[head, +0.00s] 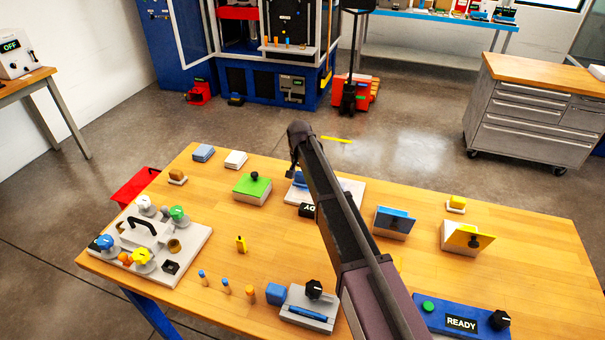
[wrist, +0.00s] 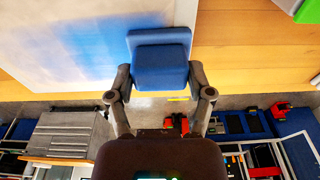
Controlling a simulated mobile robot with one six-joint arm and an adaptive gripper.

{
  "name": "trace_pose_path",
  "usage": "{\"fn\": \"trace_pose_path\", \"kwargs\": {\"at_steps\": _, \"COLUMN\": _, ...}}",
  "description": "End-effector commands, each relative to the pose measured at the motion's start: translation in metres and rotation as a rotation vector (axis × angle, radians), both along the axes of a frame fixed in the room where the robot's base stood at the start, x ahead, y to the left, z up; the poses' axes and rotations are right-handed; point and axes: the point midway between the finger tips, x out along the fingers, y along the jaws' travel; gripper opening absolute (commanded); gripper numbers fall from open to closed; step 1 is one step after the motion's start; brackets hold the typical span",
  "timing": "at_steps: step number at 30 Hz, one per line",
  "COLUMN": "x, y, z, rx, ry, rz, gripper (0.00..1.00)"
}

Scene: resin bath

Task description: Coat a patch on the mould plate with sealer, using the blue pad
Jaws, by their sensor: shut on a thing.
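My gripper (wrist: 160,80) is shut on the blue pad (wrist: 160,62), with a finger on each side of it. The pad is over or on the pale mould plate (wrist: 25,50) at its edge; I cannot tell whether it touches. A soft-edged blue patch (wrist: 88,45) lies on the plate, left of the pad in the wrist view. In the head view the plate (head: 352,188) lies at mid-table, largely hidden by my arm, and a bit of the blue pad (head: 299,180) shows left of the arm.
A green-topped block (head: 252,184) stands left of the plate. Blue-lidded (head: 394,219) and yellow-lidded (head: 468,236) boxes stand to the right. A valve board (head: 190,246) fills the left front, with small pegs near it. A READY panel (head: 461,322) sits front right. Bare tabletop lies between them.

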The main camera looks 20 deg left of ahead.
Motion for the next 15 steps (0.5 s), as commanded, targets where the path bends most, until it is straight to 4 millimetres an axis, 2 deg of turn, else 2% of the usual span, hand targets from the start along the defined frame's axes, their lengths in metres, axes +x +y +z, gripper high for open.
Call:
{"fn": "trace_pose_path", "kwargs": {"at_steps": 8, "x": 0.000, "y": -0.002, "z": 0.000, "rx": 0.000, "ry": -0.001, "rz": 0.000, "gripper": 0.29}}
{"fn": "trace_pose_path", "kwargs": {"at_steps": 15, "x": -0.001, "y": -0.014, "z": -0.001, "rx": 0.000, "ry": -0.001, "rz": 0.000, "gripper": 0.29}}
